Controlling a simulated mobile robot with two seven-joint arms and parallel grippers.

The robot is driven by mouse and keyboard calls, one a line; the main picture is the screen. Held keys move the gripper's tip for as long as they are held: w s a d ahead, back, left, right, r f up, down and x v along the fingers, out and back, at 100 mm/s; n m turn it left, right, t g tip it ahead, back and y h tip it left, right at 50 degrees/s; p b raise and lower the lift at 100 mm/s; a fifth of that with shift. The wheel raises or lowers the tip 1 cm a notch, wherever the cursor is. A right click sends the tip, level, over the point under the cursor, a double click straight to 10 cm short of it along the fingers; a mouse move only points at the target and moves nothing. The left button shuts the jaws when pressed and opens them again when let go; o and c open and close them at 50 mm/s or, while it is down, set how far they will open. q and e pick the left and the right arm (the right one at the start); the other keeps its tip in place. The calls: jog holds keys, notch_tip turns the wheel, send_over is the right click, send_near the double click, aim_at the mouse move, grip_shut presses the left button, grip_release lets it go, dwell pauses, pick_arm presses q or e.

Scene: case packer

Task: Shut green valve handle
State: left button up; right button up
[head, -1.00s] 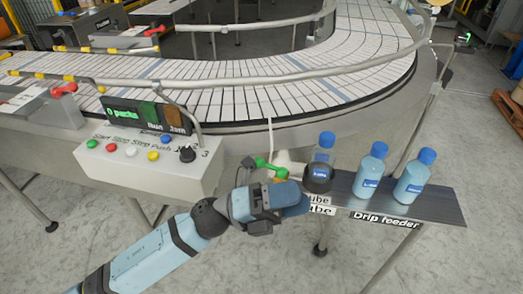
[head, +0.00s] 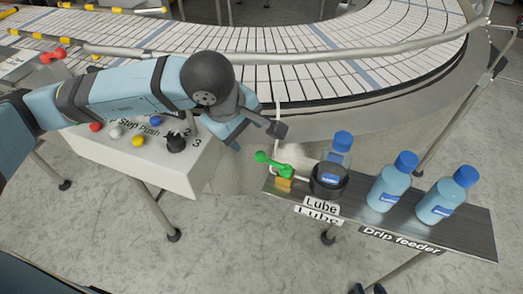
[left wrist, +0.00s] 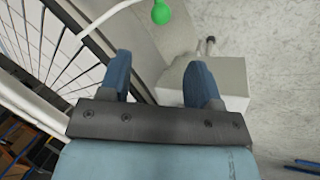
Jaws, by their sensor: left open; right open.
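The green valve handle (head: 273,163) sits on a small brass-coloured valve body (head: 284,184) at the left end of the shelf, beside the upturned Lube bottle (head: 338,150). The handle slopes down slightly to the right, with a round knob at its left end. My left gripper (head: 254,137) is open and empty, just above and left of the handle, apart from it. In the left wrist view, the green knob (left wrist: 161,12) shows at the top edge, beyond the two spread fingers (left wrist: 158,70).
Two blue-capped bottles (head: 390,183) stand on the dark drip feeder shelf (head: 470,226). The button box (head: 180,180) lies left of the valve, partly under my left arm. The conveyor (head: 330,75) and its rail curve behind. Floor in front is clear.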

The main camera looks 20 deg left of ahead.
aim_at(258, 154)
pick_arm(q)
jog(key=p+x, duration=0.2)
jog(key=x, duration=1)
jog(key=shift+w+d+f, duration=0.1)
jog(key=shift+d+f, duration=0.05)
jog(key=shift+f, duration=0.2)
jog(key=shift+c, duration=0.5)
grip_shut()
